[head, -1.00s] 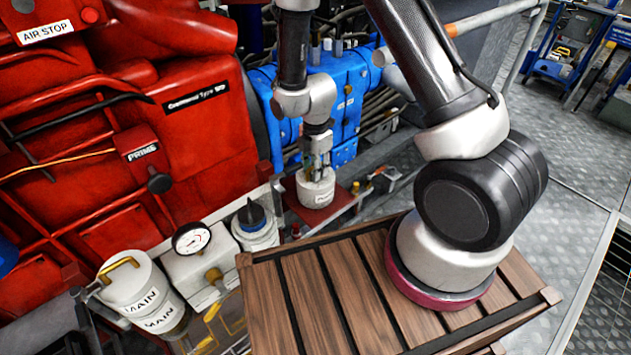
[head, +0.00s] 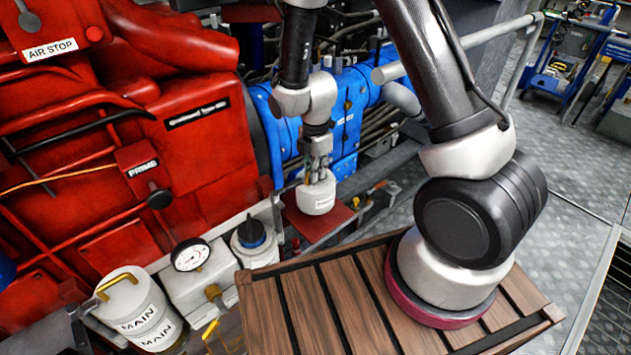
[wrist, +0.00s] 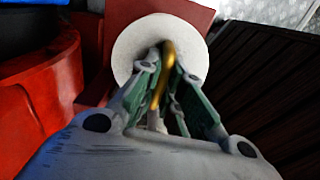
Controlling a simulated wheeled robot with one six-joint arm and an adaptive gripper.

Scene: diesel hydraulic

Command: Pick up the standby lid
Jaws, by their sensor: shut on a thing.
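The standby lid (head: 318,193) is a short white cylinder with a small label too blurred to read. In the head view it hangs upright from my gripper (head: 317,168), over a red plate (head: 335,224). In the wrist view the lid (wrist: 192,42) is a round white disc with a curved brass handle (wrist: 166,65). My gripper (wrist: 162,85) is shut on that handle, with a green-lined finger on each side. The lid's underside is hidden, and I cannot tell how wide the gap to the plate is.
A white MAIN canister (head: 140,305) with a brass handle stands at lower left. A pressure gauge (head: 191,254) and a white pot with a blue top (head: 251,236) stand beside it. The red engine (head: 120,150) fills the left. A slatted wooden surface (head: 335,305) lies in front.

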